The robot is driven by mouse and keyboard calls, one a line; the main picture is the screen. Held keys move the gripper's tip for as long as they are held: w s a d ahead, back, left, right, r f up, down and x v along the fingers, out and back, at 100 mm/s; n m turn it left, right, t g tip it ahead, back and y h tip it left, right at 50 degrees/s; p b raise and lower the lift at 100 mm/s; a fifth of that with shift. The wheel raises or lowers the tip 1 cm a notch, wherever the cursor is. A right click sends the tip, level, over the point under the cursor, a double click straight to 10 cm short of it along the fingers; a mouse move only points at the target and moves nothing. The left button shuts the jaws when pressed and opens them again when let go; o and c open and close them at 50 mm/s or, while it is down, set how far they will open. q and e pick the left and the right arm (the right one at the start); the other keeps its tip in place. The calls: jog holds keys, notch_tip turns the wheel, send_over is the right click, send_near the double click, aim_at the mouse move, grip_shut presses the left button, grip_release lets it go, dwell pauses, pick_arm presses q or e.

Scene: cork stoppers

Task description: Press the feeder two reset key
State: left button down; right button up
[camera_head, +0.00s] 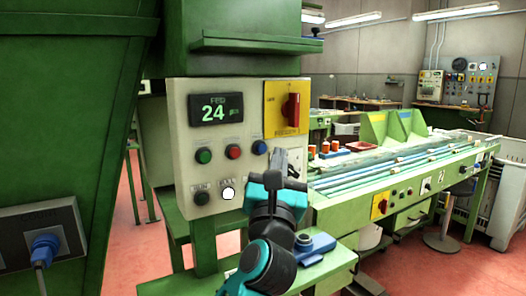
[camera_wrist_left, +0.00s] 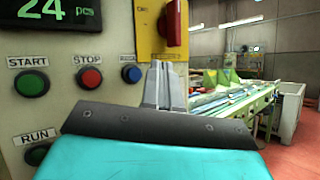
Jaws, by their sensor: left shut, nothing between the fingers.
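A pale control panel (camera_head: 180,125) faces me, with a lit counter (camera_head: 215,111) reading 24. Below the counter are a green key (camera_head: 204,155), a red key (camera_head: 233,151) and a blue key (camera_head: 259,147). In the left wrist view the green START (camera_wrist_left: 32,83), red STOP (camera_wrist_left: 90,78) and blue key (camera_wrist_left: 131,74) also show; the blue key's label is too small to read surely. My left gripper (camera_head: 281,159) is shut and empty, its tips just right of the blue key. Whether they are clear of the panel face is unclear. My right gripper is out of view.
A yellow plate with a red rotary switch (camera_head: 293,106) is above the gripper. A dark round RUN fitting (camera_head: 202,197) and a white lamp (camera_head: 228,194) are lower on the panel. A small blue-grey box (camera_head: 318,243) sits below right. A long green machine (camera_head: 340,215) stands at right.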

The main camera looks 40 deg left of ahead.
aim_at(262, 149)
pick_arm(q)
jog(key=shift+w+a, duration=0.25)
jog(key=shift+a, duration=0.4)
jog(key=shift+w+a, duration=0.25)
jog(key=shift+a, duration=0.35)
jog(key=shift+a+p, duration=0.1)
jog(key=shift+p, duration=0.25)
dwell(0.8)
jog(key=shift+w+a, duration=0.15)
jog(key=shift+a, duration=0.15)
jog(key=shift+w+a+p, duration=0.2)
jog(key=shift+a+p, duration=0.1)
jog(key=shift+a, duration=0.1)
dwell(0.6)
jog(key=shift+d, duration=0.15)
dwell(0.3)
jog(key=shift+s+d, duration=0.35)
jog(key=shift+d, duration=0.3)
